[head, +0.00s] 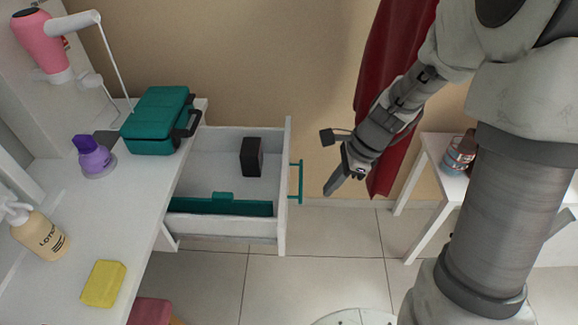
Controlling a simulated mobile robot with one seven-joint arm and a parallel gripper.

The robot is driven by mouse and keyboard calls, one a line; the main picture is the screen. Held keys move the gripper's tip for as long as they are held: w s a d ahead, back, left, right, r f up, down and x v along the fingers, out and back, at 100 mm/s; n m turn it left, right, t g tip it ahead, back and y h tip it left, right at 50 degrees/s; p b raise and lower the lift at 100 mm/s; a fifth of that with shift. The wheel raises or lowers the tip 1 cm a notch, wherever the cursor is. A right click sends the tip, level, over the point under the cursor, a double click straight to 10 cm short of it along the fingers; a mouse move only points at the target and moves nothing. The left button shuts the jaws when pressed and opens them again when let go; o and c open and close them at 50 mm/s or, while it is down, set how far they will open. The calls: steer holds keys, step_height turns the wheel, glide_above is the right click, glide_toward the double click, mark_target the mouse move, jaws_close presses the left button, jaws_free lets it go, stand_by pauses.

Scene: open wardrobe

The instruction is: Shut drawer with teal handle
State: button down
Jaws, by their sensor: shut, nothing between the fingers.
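The white drawer (284,222) is pulled out from under the white dresser top at the left. Its thin teal bar handle (301,182) is on the front panel, which faces right. Inside the drawer are a black box (251,157) and a long flat teal item (220,206) along the near wall. My gripper (332,187) is shut and empty, a little to the right of the handle and apart from it, pointing down and left.
A red curtain (385,60) hangs behind my arm. A white side table (430,152) is at right. Tiled floor (340,245) before the drawer is clear.

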steer(key=a+f+b, duration=0.4)
steer(key=a+f, duration=0.4)
steer(key=f, duration=0.2)
steer(key=shift+w+b, duration=0.25)
steer(key=shift+b, duration=0.15)
steer(key=shift+a, duration=0.1)
steer(key=w+a+p, duration=0.1)
steer(key=a+p, duration=1.2)
steer(key=a, duration=1.6)
steer(key=shift+a, duration=0.35)
